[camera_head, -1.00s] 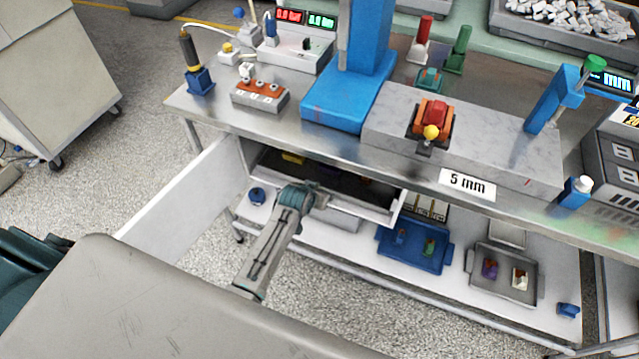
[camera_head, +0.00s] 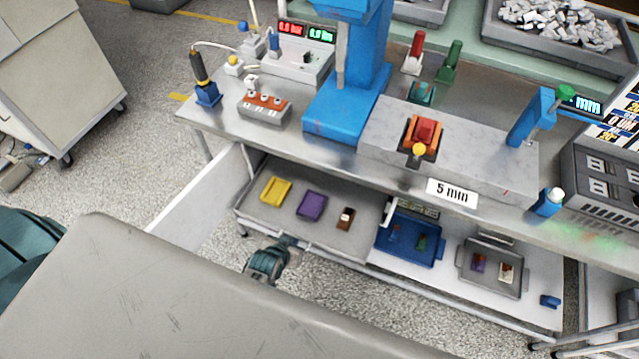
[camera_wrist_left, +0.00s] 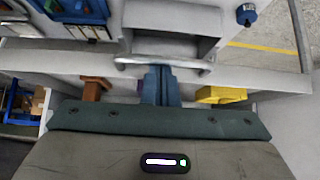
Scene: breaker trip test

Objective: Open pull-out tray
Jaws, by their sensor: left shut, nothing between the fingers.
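The pull-out tray (camera_head: 270,222) sticks out from under the left of the workbench. A yellow block (camera_head: 276,190), a purple block (camera_head: 311,205) and a brown piece (camera_head: 345,218) lie in it. My left gripper (camera_head: 288,243) is at the tray's front edge, its fingertips partly hidden in the head view. In the left wrist view, its shut fingers (camera_wrist_left: 160,72) are at the tray's handle bar (camera_wrist_left: 165,64), overlapping it; I cannot tell whether they touch. Nothing shows between them. My right gripper is not in view.
A white panel (camera_head: 205,200) stands open left of the tray. A blue bin (camera_head: 408,246) and a grey bin (camera_head: 492,267) sit on the lower shelf to the right. Speckled floor lies in front. The workbench (camera_head: 345,160) overhangs the tray's rear.

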